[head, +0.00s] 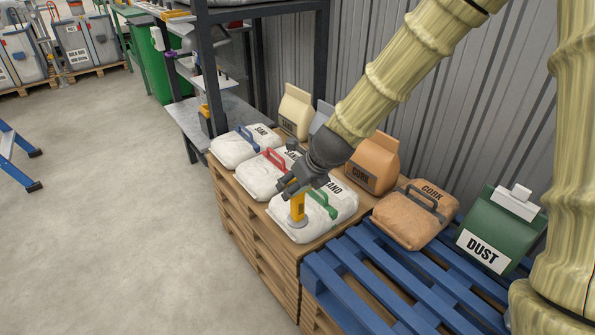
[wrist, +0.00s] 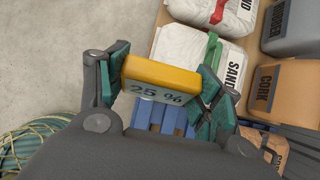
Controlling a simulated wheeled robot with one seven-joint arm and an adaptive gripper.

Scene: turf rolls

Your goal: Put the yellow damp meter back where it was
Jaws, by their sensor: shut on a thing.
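The yellow damp meter (head: 297,207) is upright between the fingers of my gripper (head: 293,190). It has a round grey foot at its lower end. In the wrist view the meter (wrist: 162,77) shows a display reading "25 %", with green finger pads on both sides. In the head view it appears in front of the white sand bag with the green handle (head: 338,210). I cannot tell whether its foot touches the bag or is above it. Where the meter was before is not shown.
White sand bags with a red handle (head: 258,182) and a blue handle (head: 228,152) lie alongside on wooden pallets (head: 262,255). The floor at left is mostly clear.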

